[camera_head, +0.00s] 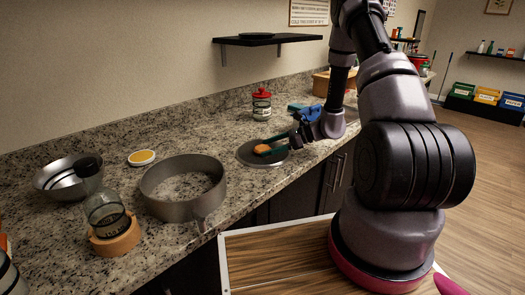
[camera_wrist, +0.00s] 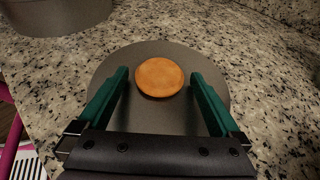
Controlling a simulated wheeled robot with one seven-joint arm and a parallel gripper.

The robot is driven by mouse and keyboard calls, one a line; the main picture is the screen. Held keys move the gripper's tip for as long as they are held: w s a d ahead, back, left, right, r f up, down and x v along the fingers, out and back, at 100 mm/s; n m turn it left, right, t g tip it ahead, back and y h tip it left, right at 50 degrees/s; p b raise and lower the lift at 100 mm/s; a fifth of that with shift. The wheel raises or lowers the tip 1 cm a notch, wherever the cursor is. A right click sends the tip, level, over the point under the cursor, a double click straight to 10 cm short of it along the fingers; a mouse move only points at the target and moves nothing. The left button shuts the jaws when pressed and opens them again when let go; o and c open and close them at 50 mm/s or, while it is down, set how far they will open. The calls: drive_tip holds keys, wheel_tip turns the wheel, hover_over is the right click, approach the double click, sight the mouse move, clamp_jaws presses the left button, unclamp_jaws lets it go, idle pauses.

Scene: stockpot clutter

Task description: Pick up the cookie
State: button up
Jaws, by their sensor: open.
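The cookie (camera_wrist: 160,77) is a flat, round, orange-brown disc. It lies on a round grey plate or lid (camera_wrist: 145,118) on the counter; in the head view the cookie (camera_head: 262,149) shows small on the same grey disc (camera_head: 247,156). My gripper (camera_wrist: 163,82) has dark green fingers and is open. In the wrist view one finger is to the left of the cookie and one to the right, with gaps on both sides. In the head view my gripper (camera_head: 272,146) is low at the disc, reaching in from the right. Its exact height above the disc cannot be told.
A large grey metal ring or pot (camera_head: 182,208) stands to the left on the granite counter (camera_head: 215,134). Further left are a glass jar (camera_head: 104,211), a metal bowl (camera_head: 58,178) and a yellow-topped dish (camera_head: 142,157). A red-lidded jar (camera_head: 261,104) stands behind. A dark shelf (camera_head: 267,40) hangs above.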

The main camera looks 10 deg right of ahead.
drive_tip(key=c, duration=1.2)
drive_tip(key=shift+r, duration=0.1)
